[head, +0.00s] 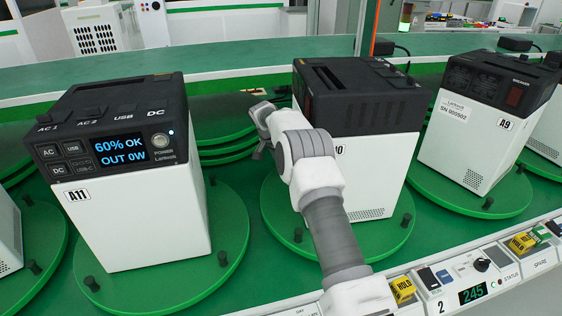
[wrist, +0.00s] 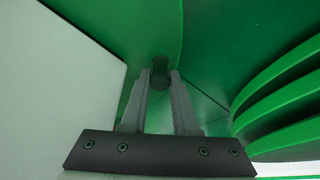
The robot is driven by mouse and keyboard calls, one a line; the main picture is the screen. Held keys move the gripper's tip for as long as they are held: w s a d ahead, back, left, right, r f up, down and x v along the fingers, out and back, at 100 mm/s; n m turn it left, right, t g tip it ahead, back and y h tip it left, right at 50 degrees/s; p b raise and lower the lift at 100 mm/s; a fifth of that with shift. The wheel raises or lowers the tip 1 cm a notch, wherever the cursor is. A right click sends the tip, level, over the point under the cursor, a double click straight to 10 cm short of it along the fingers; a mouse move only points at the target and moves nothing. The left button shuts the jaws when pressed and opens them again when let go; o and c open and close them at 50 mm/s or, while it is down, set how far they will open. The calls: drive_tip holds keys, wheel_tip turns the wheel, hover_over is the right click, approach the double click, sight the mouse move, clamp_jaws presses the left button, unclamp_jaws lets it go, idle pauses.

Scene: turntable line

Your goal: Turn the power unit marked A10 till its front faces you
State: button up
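The A10 power unit (head: 375,150) is a white box with a black top on a green turntable (head: 275,215). My arm covers part of its label; only "10" shows. A side with a vent grille faces me, and no display shows on it. A dark reddish patch is on its left side; its front is hidden.
Unit A11 (head: 135,210) stands to the left, its lit display facing me. Unit A9 (head: 470,140) stands to the right on its own turntable. A front console holds a display reading 245 (head: 472,294) and yellow HOLD blocks (head: 402,289). Stacked green discs (wrist: 285,95) lie close right of the fingers.

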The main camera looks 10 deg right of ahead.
drive_tip(key=shift+o, duration=0.3)
drive_tip(key=p+v, duration=0.1)
drive_tip(key=v, duration=1.6)
drive_tip(key=shift+r+p, duration=0.25)
drive_tip(key=shift+p, duration=0.05)
drive_tip(key=shift+s, duration=0.1)
drive_tip(key=shift+c, duration=0.3)
